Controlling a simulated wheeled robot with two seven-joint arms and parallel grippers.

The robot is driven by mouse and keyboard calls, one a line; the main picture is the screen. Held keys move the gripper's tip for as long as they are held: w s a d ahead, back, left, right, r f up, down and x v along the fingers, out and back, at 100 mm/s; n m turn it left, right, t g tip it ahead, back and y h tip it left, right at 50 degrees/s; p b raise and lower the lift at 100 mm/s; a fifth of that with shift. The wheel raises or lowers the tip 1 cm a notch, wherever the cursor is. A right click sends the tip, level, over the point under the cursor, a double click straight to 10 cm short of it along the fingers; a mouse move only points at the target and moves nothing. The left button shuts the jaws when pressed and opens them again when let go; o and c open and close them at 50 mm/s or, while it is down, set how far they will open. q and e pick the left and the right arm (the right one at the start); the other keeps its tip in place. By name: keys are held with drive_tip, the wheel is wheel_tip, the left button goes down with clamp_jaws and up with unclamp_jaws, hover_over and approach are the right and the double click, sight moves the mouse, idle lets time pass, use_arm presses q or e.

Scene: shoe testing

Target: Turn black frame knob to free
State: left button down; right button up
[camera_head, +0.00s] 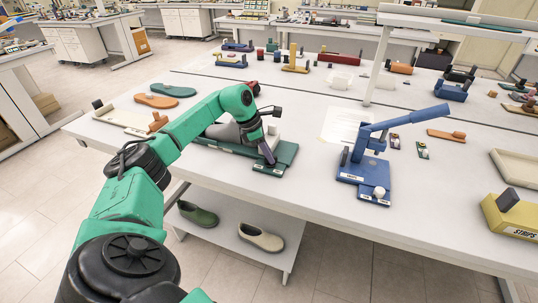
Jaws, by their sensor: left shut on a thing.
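My left gripper (268,158) reaches down at the front end of a dark green fixture (287,153) on the white table. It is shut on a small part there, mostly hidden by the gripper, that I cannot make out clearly. A grey shoe-shaped piece (224,131) lies on the fixture, partly behind my green arm. No black frame knob can be told apart; my wrist and arm cover much of the fixture. My right gripper is out of view.
A blue lever press (362,165) stands to the right, its long handle raised toward the upper right. A white sheet (343,125) lies behind it. A yellow block marked STRIPS (513,218) sits at the right edge. Shoes (261,236) rest on the shelf below.

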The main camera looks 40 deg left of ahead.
use_arm(q)
drive_tip(key=m+g, duration=0.1)
drive_tip(key=m, duration=0.1)
drive_tip(key=m+h, duration=0.1)
drive_tip(key=m, duration=0.2)
drive_tip(key=shift+w+m+g, duration=0.15)
drive_tip(key=shift+m+g, duration=0.15)
drive_tip(key=shift+g, duration=0.1)
idle(0.3)
drive_tip(key=c, duration=0.9)
unclamp_jaws()
drive_tip(key=shift+o, duration=0.2)
